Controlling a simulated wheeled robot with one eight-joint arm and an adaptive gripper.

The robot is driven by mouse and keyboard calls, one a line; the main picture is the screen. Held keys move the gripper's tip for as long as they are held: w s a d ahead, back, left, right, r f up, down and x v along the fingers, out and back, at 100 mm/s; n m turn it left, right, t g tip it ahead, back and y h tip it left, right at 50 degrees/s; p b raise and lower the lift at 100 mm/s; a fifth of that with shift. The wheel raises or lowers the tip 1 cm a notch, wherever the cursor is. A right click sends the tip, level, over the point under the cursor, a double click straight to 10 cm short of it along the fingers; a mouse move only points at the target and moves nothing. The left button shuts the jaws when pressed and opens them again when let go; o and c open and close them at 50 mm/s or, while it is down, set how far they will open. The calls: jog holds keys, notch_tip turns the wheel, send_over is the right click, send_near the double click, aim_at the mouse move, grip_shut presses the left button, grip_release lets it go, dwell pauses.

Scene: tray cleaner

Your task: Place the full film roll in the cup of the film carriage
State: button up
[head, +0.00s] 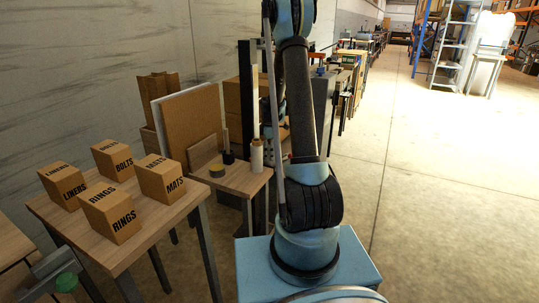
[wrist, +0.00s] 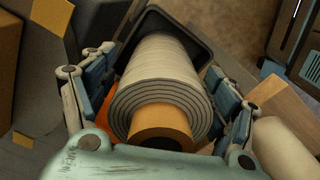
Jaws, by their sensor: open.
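In the wrist view, a thick cream film roll (wrist: 155,75) with layered spiral ends and an orange-brown core (wrist: 160,128) lies between the fingers of my gripper (wrist: 155,100). The fingers are open, one on each side of the roll, and I cannot tell whether either touches it. A dark, round-cornered holder (wrist: 195,28) shows behind and beneath the roll's far end; I cannot tell whether it is the carriage cup. In the head view, a pale upright roll (head: 257,156) stands on a small wooden table (head: 240,184). My gripper cannot be made out there.
A wooden table (head: 150,236) at left holds several labelled cardboard boxes (head: 112,212). In the wrist view, another pale rounded thing (wrist: 288,148) is at lower right, near a wooden piece (wrist: 280,98). Open floor (head: 440,190) lies right.

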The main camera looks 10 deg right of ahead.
jog(key=shift+r, duration=0.1)
notch_tip(320, 180, up, 11)
jog(key=shift+r, duration=0.2)
jog(key=shift+s+r, duration=0.2)
jog(key=shift+r, duration=0.25)
jog(key=s+r+m+t, duration=0.1)
jog(key=s+r+m, duration=0.35)
jog(key=s, duration=0.65)
jog(key=s+r+m, duration=0.3)
jog(key=s+r, duration=0.2)
jog(key=s, duration=0.6)
jog(key=s+f+m, duration=0.4)
jog(key=s, duration=0.7)
jog(key=s+f+m+t, duration=0.1)
jog(key=s+f+m, duration=0.2)
jog(key=s, duration=0.7)
jog(key=shift+s+f+m, duration=0.35)
jog(key=shift+f, duration=0.45)
